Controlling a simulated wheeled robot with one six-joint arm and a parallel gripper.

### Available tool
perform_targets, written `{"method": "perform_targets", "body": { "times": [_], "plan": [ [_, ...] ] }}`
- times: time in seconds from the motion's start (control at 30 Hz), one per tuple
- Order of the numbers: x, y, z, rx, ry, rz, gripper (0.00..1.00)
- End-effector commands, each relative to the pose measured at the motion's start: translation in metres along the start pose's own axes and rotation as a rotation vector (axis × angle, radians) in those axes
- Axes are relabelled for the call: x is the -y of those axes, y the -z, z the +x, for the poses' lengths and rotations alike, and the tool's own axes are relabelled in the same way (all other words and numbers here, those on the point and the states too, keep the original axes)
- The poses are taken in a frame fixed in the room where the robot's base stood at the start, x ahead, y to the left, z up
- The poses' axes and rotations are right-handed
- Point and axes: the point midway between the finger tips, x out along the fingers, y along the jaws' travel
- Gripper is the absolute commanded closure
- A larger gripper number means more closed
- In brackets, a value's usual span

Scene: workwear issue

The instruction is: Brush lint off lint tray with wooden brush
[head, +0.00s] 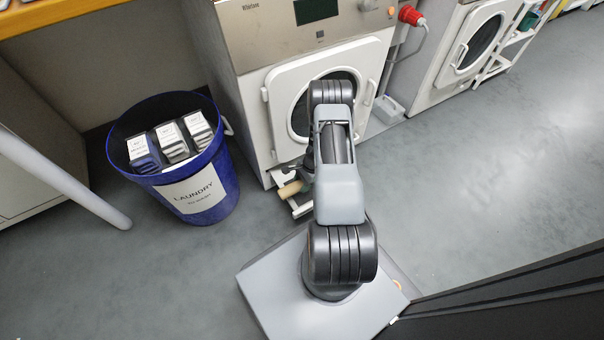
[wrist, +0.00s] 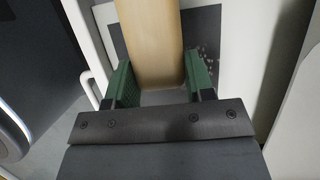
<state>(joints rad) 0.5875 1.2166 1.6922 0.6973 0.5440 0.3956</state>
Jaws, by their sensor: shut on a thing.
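The wooden brush (wrist: 150,40) is pale wood and fills the space between the green fingers of my gripper (wrist: 160,76) in the wrist view. The gripper is shut on it. In the head view the brush (head: 290,189) shows as a small tan piece left of my arm. The lint tray (wrist: 209,22) has a dark panel with a pale rim, below and beyond the brush. Small pale lint specks (wrist: 208,55) lie on the panel right of the brush. In the head view the tray (head: 302,209) sticks out low at the dryer's front, partly hidden by my arm. Brush contact with the tray cannot be told.
The dryer (head: 245,45) with a round door stands straight ahead. A blue laundry bin (head: 215,195) holding several labelled folded bundles stands to the left. A second machine (head: 440,80) is at the back right. The grey floor on the right is clear.

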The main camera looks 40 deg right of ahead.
Motion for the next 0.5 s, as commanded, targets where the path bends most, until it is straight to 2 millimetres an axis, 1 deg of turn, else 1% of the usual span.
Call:
{"method": "perform_targets", "body": {
  "times": [0.03,0.5],
  "plan": [
    [0.0,-0.004,-0.007,0.001,-0.001,-0.001,0.74],
    [0.001,-0.023,-0.045,0.0,-0.004,-0.008,0.74]
  ]
}}
